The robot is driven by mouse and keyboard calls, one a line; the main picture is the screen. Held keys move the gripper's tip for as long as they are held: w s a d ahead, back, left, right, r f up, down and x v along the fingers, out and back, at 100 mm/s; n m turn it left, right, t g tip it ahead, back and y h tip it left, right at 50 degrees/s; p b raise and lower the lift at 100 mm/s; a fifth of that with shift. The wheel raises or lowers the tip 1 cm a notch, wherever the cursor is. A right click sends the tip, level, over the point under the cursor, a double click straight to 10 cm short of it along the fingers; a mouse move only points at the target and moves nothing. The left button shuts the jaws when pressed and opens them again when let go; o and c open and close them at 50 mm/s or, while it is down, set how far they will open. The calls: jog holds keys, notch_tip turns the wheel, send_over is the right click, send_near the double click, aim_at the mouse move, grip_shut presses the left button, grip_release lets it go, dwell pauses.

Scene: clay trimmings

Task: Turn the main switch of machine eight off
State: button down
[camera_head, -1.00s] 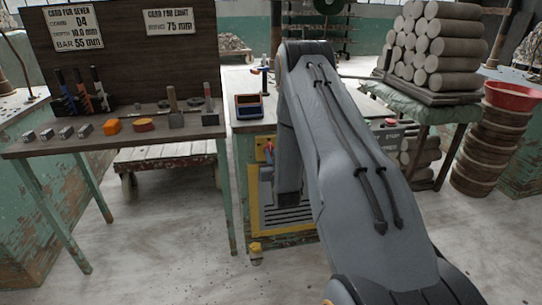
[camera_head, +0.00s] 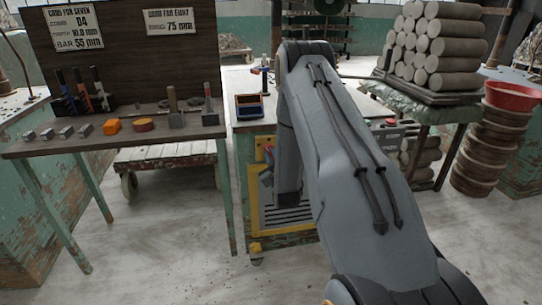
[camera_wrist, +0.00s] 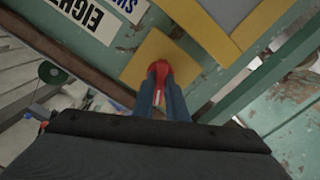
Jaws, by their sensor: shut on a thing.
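The red main switch (camera_wrist: 160,67) sits on a yellow plate (camera_wrist: 137,68) on the green machine front in the wrist view. A white label reading EIGHT (camera_wrist: 88,14) is beside the plate, turned on its side. My gripper (camera_wrist: 159,84) has its two blue fingers shut on the red switch handle, one on each side. In the head view, the machine (camera_head: 240,165) stands at the centre, and my arm covers much of its front. My gripper is small and partly hidden there, by the yellow plate (camera_head: 260,143).
A table (camera_head: 30,150) with small blocks and tools stands at the left. A yellow-framed vent (camera_head: 285,218) is low on the machine. Stacked clay rolls (camera_head: 440,45) stand on a table at the right. The floor between the left table and the machine is open.

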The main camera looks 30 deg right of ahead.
jog(key=n, duration=0.6)
jog(key=shift+n, duration=0.3)
jog(key=n, duration=0.5)
jog(key=shift+f, duration=0.15)
jog(key=shift+n, duration=0.3)
jog(key=c, duration=1.8)
grip_release()
jog(key=shift+a, duration=0.1)
jog(key=shift+o, duration=0.2)
jog(key=shift+s, duration=0.1)
jog(key=v, duration=0.7)
jog(key=shift+s, duration=0.3)
jog(key=shift+a, duration=0.15)
